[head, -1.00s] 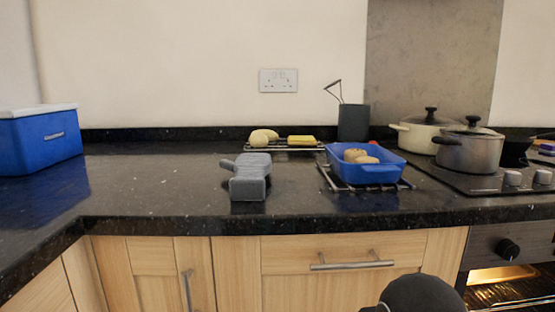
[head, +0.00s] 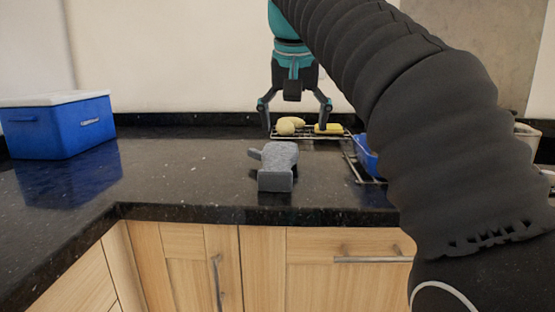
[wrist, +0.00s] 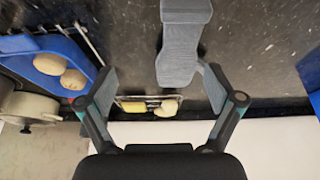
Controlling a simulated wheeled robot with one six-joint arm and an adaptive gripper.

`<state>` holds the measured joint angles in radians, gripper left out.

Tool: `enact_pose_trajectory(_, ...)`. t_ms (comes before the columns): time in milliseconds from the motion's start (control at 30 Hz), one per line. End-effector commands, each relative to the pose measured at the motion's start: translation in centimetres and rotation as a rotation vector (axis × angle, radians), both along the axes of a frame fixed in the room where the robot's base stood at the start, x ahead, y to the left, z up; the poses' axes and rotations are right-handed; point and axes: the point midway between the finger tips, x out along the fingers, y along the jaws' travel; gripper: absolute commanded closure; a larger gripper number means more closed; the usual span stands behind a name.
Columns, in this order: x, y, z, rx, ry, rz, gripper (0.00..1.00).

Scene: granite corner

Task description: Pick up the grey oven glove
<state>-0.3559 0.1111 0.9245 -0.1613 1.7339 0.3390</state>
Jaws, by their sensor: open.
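The grey oven glove (head: 277,165) lies on the dark granite counter near its front edge in the head view, its thumb to the left. It also shows at the top of the wrist view (wrist: 180,45). My gripper (head: 296,128) is open and empty in the head view, its fingers pointing down. It appears above and behind the glove, in front of the wire rack at the back. In the wrist view the open fingers (wrist: 152,75) spread either side, and the right fingertip overlaps the glove's end in the picture. I cannot tell whether they touch; they look apart in the head view.
A wire rack (head: 310,136) with potatoes (head: 287,125) and a yellow item (head: 328,128) stands at the back. A blue dish (head: 366,155) is to the right, partly behind my arm. A blue cool box (head: 58,126) stands at left. The counter between box and glove is clear.

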Motion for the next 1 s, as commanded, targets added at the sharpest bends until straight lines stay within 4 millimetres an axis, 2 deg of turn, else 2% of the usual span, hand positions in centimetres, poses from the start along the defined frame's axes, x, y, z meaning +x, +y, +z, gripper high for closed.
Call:
enact_pose_trajectory(33, 0.6, 1.0, 0.5, 0.002, 0.001, -0.002, 0.08)
enact_pose_trajectory(200, 1.2, 2.6, 1.5, 0.007, 0.007, -0.02, 0.08)
enact_pose_trajectory(433, 1.6, 3.2, 1.3, 0.008, 0.01, -0.028, 0.08)
enact_pose_trajectory(633, 2.4, 3.1, -0.9, 0.009, 0.011, -0.029, 0.08)
enact_pose_trajectory(800, 3.6, 3.1, -4.1, 0.009, 0.01, -0.028, 0.08)
enact_pose_trajectory(1000, 4.4, 3.0, -5.9, 0.009, 0.008, -0.028, 0.08)
